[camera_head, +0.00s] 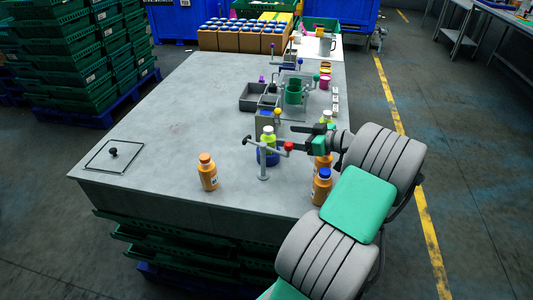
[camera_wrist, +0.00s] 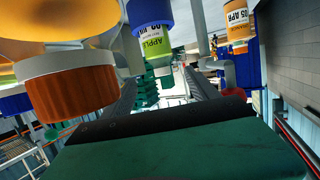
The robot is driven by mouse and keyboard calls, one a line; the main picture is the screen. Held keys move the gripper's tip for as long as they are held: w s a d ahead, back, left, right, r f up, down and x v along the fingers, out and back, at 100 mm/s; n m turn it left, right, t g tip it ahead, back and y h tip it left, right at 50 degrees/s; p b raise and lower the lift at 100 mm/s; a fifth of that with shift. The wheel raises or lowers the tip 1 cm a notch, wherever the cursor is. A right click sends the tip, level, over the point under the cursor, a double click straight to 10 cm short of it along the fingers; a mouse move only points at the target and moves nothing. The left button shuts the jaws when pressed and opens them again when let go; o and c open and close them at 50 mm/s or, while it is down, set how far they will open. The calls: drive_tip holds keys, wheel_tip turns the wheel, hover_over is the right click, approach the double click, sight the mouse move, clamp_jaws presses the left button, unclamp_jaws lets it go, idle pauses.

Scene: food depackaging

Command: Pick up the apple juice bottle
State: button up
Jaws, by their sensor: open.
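My gripper (camera_head: 290,138) reaches in from the right, jaws pointing at the bottle, open and empty. In the wrist view the dark fingers (camera_wrist: 160,88) lie to either side of the line to the bottle. I cannot tell the exact gap between fingertips and bottle.
A metal post (camera_head: 263,172) with a red-knobbed lever stands close in front of the bottle. An orange bottle (camera_head: 207,172) stands to the left; a blue-capped orange one (camera_head: 321,188) stands near my arm. A grey bin (camera_head: 248,103) lies behind. The table's left side is largely clear.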

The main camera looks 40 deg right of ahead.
drive_tip(key=p+x, duration=0.4)
drive_tip(key=x, duration=0.8)
drive_tip(key=shift+a+f+p, duration=0.1)
drive_tip(key=shift+p, duration=0.25)
drive_tip(key=shift+f, duration=0.1)
drive_tip(key=c, duration=1.4)
drive_tip(key=shift+a+f, duration=0.1)
clamp_jaws()
